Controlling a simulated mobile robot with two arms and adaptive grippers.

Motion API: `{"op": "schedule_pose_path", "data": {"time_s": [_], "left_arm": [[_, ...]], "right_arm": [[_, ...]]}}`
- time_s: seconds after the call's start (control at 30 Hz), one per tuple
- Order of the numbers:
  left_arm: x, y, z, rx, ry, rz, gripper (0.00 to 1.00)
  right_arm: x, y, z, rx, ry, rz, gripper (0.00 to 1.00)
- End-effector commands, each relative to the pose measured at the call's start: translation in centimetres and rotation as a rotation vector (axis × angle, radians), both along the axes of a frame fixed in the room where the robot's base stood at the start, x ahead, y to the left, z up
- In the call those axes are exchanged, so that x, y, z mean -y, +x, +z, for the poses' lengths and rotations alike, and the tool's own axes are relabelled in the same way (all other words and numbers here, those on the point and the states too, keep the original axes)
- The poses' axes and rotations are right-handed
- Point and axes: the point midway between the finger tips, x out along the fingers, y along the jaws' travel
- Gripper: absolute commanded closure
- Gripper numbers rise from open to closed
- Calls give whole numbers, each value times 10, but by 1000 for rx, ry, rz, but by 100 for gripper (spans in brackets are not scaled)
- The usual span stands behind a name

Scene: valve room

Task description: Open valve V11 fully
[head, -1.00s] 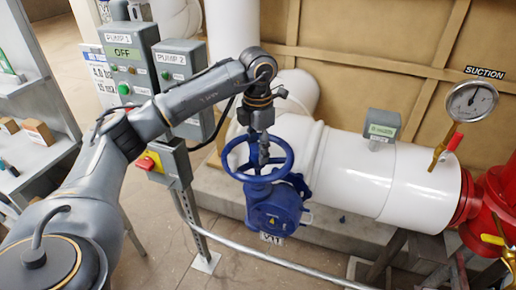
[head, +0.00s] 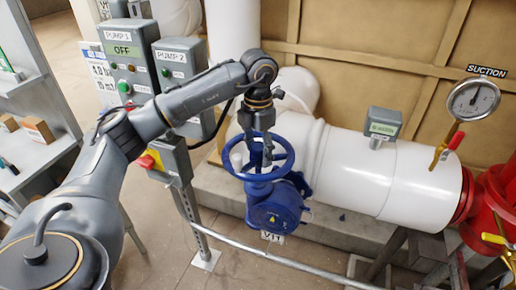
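Valve V11 is a blue valve with a blue handwheel (head: 283,171) on top. Its blue body (head: 276,210) hangs in front of the white pipe, with a tag (head: 271,237) below it. My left gripper (head: 261,163) points down from above into the handwheel. Its two fingers show side by side with a narrow gap, within the wheel's ring near the middle. I cannot tell whether they touch the hub or spokes or are closed on them. My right gripper is not in view.
A white pipe (head: 349,172) runs right to red fittings (head: 490,205), with a small display (head: 382,123) and a suction gauge (head: 472,100). Pump control boxes (head: 128,63) and an emergency-stop box (head: 164,160) stand left of the valve. A grey rail (head: 285,264) passes in front.

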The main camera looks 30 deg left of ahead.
Motion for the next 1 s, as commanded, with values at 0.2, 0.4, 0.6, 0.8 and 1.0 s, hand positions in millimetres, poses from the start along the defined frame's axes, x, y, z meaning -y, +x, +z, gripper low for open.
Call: {"op": "schedule_pose_path", "data": {"time_s": [0.2,0.4,0.6,0.8,1.0], "left_arm": [[0,0,1,0,1,0,36],[0,1,7,4,0,1,36],[0,1,31,7,-1,1,36],[0,1,56,6,0,1,36],[0,1,69,6,-1,1,36]], "right_arm": [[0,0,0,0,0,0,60],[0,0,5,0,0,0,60],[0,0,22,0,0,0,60],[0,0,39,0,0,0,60],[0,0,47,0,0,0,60]]}}
